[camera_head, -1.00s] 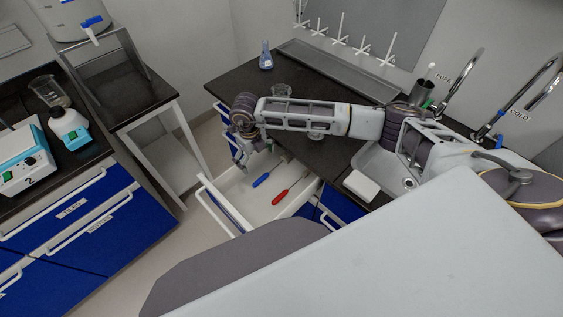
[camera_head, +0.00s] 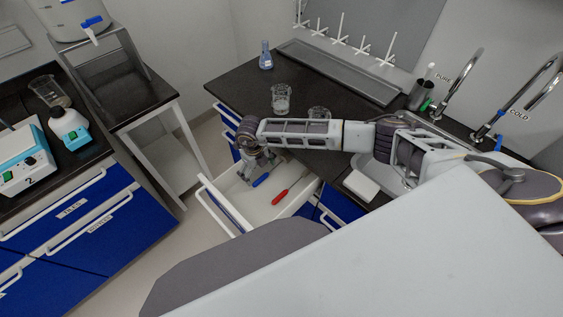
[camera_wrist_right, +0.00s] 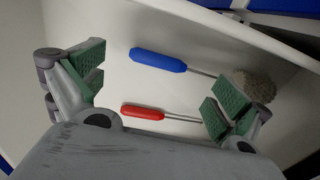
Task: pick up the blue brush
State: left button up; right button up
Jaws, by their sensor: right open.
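The blue brush lies in an open white drawer (camera_head: 233,206). In the right wrist view the blue brush (camera_wrist_right: 158,60) has a thin metal shaft and a round beige bristle head (camera_wrist_right: 254,85). My right gripper (camera_wrist_right: 160,92) is open and empty there, its green-padded fingers on either side of the brush and apart from its handle. A tool with a red handle (camera_wrist_right: 143,111) lies beside the blue brush, also in the drawer. My left gripper is not in view.
A white block (camera_head: 361,186) lies by the sink. A side table (camera_head: 150,105) stands at left.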

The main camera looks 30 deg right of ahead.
aim_at(260, 178)
jog(key=shift+s+d+f, duration=0.1)
jog(key=shift+f, duration=2.5)
jog(key=shift+c, duration=0.4)
jog(key=c, duration=0.9)
